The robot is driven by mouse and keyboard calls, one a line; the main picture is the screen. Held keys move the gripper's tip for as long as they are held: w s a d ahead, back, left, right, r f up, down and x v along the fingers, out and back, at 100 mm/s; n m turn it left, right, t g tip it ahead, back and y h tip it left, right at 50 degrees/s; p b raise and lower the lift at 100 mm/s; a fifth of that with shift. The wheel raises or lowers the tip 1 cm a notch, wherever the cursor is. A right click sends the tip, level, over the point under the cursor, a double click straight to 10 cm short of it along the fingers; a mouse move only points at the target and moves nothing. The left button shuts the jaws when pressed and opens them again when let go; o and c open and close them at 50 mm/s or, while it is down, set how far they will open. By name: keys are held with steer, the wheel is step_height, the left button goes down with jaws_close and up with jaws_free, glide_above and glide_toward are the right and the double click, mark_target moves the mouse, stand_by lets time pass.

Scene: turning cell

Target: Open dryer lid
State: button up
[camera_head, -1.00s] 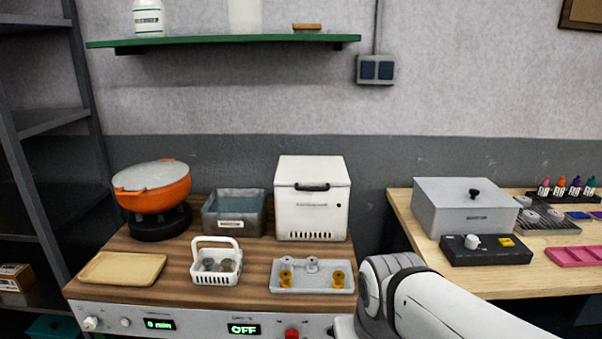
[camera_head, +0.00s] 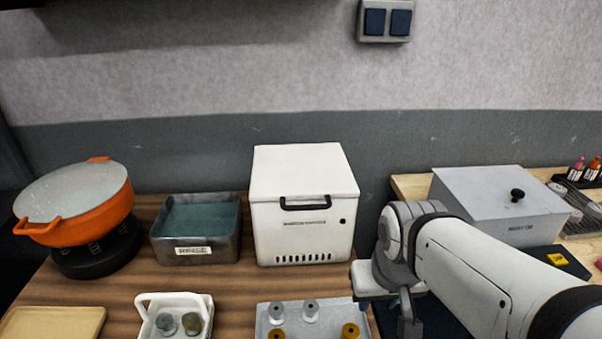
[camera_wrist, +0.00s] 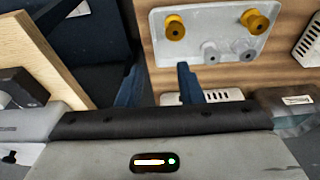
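The dryer looks to be the white box (camera_head: 303,220) with a black handle on the front of its lid and vent slots low on its front. Its lid (camera_head: 303,170) is shut. My gripper (camera_head: 405,325) hangs to the right of the dryer and in front of it, apart from it; its fingers are small and partly cut off there. In the wrist view my gripper (camera_wrist: 158,85) shows two dark blue fingers spread apart with nothing between them. A slotted white strip, likely the dryer's front (camera_wrist: 215,96), shows beyond the fingers.
A grey rinse bin (camera_head: 208,247) and an orange pot (camera_head: 85,220) stand left of the dryer. A tray of spools (camera_head: 290,318) and a white basket (camera_head: 150,325) lie in front. A grey box (camera_head: 490,225) with a black knob stands right, behind my arm.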

mark_target(315, 208)
steer(key=shift+s+a, duration=0.1)
steer(key=shift+a, duration=0.05)
steer(key=w+a+f+m+g+y+b, duration=0.1)
steer(key=w+a+m+g+y+b, duration=0.15)
steer(key=w+a+y, duration=0.45)
steer(key=w+d+r+m+t+y, duration=0.1)
steer(key=w+t+y, duration=0.1)
steer(key=w+y, duration=0.1)
steer(key=w+d+r+m+t+y, duration=0.1)
steer(key=w+r+t+y, duration=0.1)
steer(key=w+y, duration=0.1)
steer(key=w+d+r+m+t+y, duration=0.1)
steer(key=w+r+m+t+y, duration=0.1)
steer(key=w, duration=0.3)
steer(key=shift+w+d+r+y+b, duration=0.2)
steer(key=shift+y+b, duration=0.1)
steer(key=shift+y, duration=0.2)
steer(key=p+x, duration=0.1)
steer(key=x, duration=0.6)
steer(key=shift+s, duration=0.1)
